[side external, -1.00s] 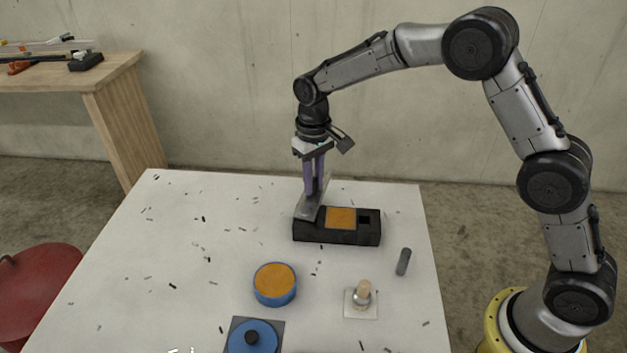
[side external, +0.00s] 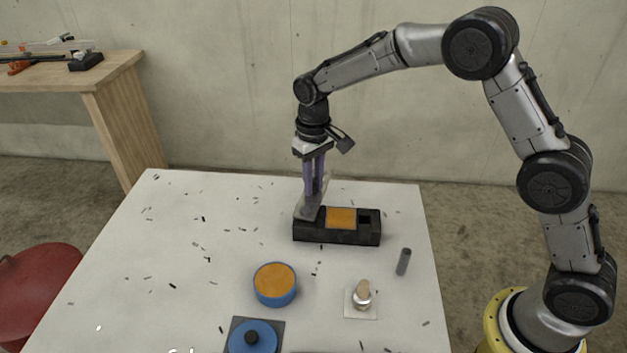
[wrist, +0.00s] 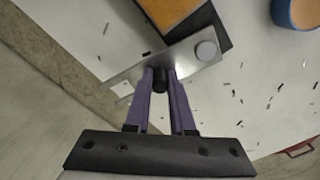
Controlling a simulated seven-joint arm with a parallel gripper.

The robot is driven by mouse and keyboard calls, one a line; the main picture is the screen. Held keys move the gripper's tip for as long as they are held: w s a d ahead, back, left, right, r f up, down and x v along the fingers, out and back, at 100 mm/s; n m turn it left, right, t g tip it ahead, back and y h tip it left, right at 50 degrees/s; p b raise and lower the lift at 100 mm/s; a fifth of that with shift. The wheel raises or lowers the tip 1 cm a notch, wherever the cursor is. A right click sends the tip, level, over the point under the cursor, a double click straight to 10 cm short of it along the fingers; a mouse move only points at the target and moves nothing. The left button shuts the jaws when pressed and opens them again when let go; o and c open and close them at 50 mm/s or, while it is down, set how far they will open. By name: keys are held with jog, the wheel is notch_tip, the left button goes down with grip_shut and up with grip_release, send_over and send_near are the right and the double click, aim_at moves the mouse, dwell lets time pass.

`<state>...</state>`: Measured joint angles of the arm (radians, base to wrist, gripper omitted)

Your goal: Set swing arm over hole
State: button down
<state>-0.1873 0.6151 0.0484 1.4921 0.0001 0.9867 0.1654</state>
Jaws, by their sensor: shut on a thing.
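The swing arm is a flat grey metal bar (side external: 307,211). Whether the bar touches the block I cannot tell.
In front stand a blue round tin (side external: 275,288) with an orange top, a blue knobbed disc (side external: 252,338) on a dark plate, a small knobbed piece (side external: 362,295) on a pale square and a grey cylinder (side external: 404,261). Small dark chips are scattered about. The table's left side is otherwise clear.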

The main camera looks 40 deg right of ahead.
jog(key=shift+r, duration=0.1)
dwell(0.3)
jog(key=s+m, duration=0.1)
jog(key=m, duration=0.1)
jog(key=s+d+m, duration=0.1)
jog(key=m, duration=0.1)
jog(key=s+m, duration=0.1)
jog(key=m, duration=0.1)
jog(key=s+m, duration=0.1)
jog(key=m, duration=0.1)
jog(key=shift+s, duration=0.2)
jog(key=m, duration=0.1)
jog(key=s+m, duration=0.2)
jog(key=m, duration=0.1)
jog(key=shift+a, duration=0.25)
jog(key=shift+s+a+m, duration=0.3)
jog(key=shift+s+m, duration=0.1)
jog(key=shift+m, duration=0.6)
jog(key=shift+s+a+m, duration=0.3)
jog(key=shift+s+m, duration=0.1)
jog(key=shift+m, duration=0.6)
jog(key=c, duration=0.8)
grip_release()
jog(key=shift+o, duration=0.2)
jog(key=shift+r, duration=0.1)
